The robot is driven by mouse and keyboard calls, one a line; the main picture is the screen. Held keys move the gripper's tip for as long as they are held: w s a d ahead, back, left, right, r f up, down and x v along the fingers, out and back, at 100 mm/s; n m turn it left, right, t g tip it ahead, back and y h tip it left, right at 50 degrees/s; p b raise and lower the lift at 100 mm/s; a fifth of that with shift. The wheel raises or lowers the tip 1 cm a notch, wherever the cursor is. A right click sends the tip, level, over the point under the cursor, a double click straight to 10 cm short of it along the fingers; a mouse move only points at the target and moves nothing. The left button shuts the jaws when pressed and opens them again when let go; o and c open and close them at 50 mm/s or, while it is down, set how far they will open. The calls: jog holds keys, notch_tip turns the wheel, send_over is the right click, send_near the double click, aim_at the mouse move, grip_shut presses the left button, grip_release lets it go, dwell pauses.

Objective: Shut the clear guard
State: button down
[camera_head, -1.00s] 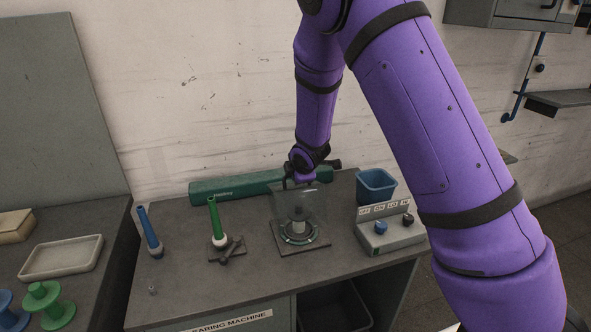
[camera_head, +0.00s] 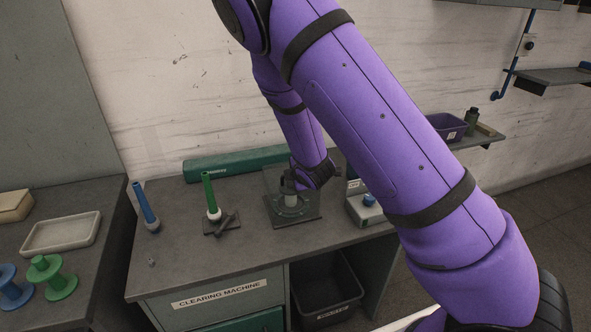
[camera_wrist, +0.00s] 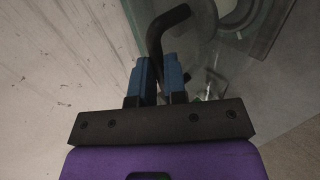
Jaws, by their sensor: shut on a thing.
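The clear guard (camera_head: 274,184) is a see-through panel at the ring fixture (camera_head: 291,207) on a dark square plate, in the middle of the bench. My gripper (camera_head: 291,184) is at the guard, just above the fixture. In the wrist view my gripper (camera_wrist: 159,78) has its blue fingers shut on a black bent handle (camera_wrist: 157,33). The guard's clear sheet and its edge (camera_wrist: 205,35) show beside the handle. My wrist hides part of the guard in the head view, so I cannot tell its exact angle.
A green post (camera_head: 209,190) and a blue post (camera_head: 145,205) stand to the left. A long green case (camera_head: 235,163) lies behind. A control box (camera_head: 368,206) stands close on the right, partly behind my arm. The bench's front left is mostly clear.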

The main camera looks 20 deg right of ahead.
jog(key=shift+s+f, duration=0.8)
jog(key=shift+f, duration=0.05)
jog(key=c, duration=1.2)
grip_release()
jog(key=shift+s+a, duration=0.1)
jog(key=shift+o, duration=0.2)
jog(key=r+v, duration=0.1)
jog(key=v, duration=0.9)
jog(key=shift+r, duration=0.25)
